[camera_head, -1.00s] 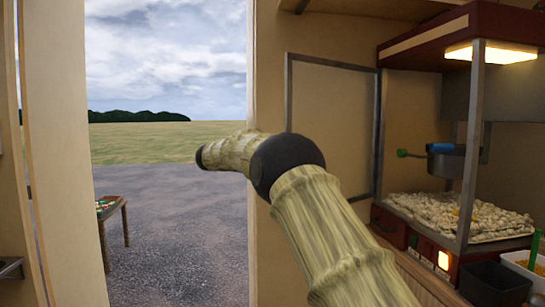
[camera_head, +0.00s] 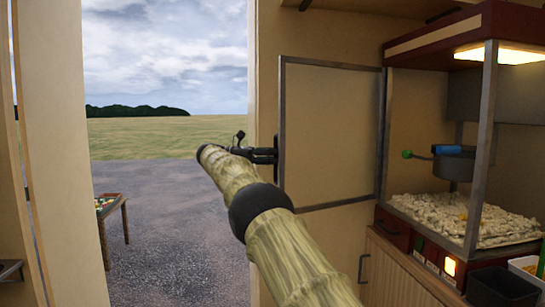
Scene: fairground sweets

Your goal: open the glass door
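The glass door (camera_head: 331,131) is a clear pane in a grey metal frame. It stands swung out from the left front post of the popcorn machine (camera_head: 432,27), reaching left toward the wall by the doorway, so the machine's front is uncovered. My gripper (camera_head: 268,156) is at the door's free left edge, about mid-height. Its dark fingers look close to or touching the frame edge. My arm hides part of the gripper, and I cannot tell whether the fingers are closed on the frame.
Popcorn (camera_head: 462,217) lies in the machine below a kettle (camera_head: 453,163). A black bin (camera_head: 502,288) and a white tub (camera_head: 526,267) stand at the lower right. An open doorway on the left leads outside, where a small table (camera_head: 113,213) stands.

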